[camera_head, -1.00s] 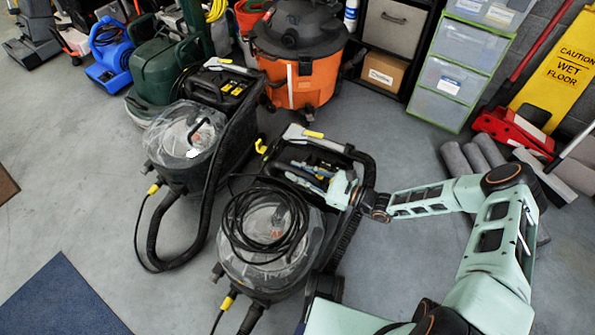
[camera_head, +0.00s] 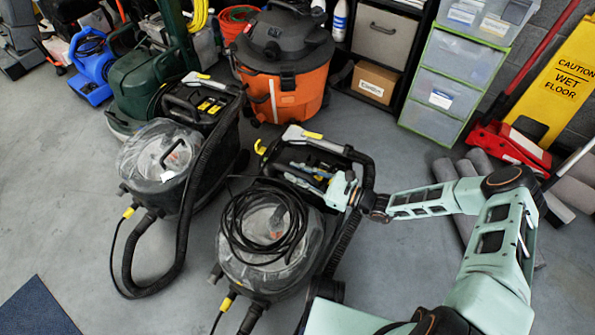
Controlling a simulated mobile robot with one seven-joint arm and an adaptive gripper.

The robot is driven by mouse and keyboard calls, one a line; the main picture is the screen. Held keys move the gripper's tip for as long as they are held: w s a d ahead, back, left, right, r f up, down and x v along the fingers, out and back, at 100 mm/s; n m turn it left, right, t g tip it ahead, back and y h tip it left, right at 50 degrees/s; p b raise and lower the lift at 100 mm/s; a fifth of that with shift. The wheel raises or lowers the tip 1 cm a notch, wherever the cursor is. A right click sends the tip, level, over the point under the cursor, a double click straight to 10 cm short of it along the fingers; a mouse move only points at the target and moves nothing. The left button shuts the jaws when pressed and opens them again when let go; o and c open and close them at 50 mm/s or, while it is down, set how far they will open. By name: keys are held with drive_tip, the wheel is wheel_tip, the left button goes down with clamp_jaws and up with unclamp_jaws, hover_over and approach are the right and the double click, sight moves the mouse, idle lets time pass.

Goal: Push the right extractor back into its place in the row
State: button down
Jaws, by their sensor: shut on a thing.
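The right extractor (camera_head: 232,266), black with a clear domed tank and a coiled black cable on top, stands upright on the floor at lower centre. Its tool tray, black hose and grey-yellow handle face the back. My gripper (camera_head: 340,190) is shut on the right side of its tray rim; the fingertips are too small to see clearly. The left extractor (camera_head: 152,168), of the same kind, stands to the left and a little farther back. Bare floor lies between their tanks.
An orange wet vacuum (camera_head: 290,93) stands behind the right extractor. A green drawer tower (camera_head: 440,95), grey rolls (camera_head: 447,172) and a yellow wet-floor sign (camera_head: 560,85) are at the right. A blue mat (camera_head: 38,312) lies lower left. A green machine (camera_head: 150,75) stands behind the left extractor.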

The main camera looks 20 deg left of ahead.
drive_tip(key=shift+w+d, duration=0.15)
drive_tip(key=shift+w, duration=0.2)
drive_tip(key=c, duration=1.8)
unclamp_jaws()
drive_tip(key=shift+o, duration=0.2)
drive_tip(key=shift+s, duration=0.1)
drive_tip(key=d, duration=0.4)
drive_tip(key=s+d, duration=0.1)
drive_tip(key=d, duration=0.6)
drive_tip(key=shift+s+d, duration=0.3)
drive_tip(key=shift+d, duration=0.1)
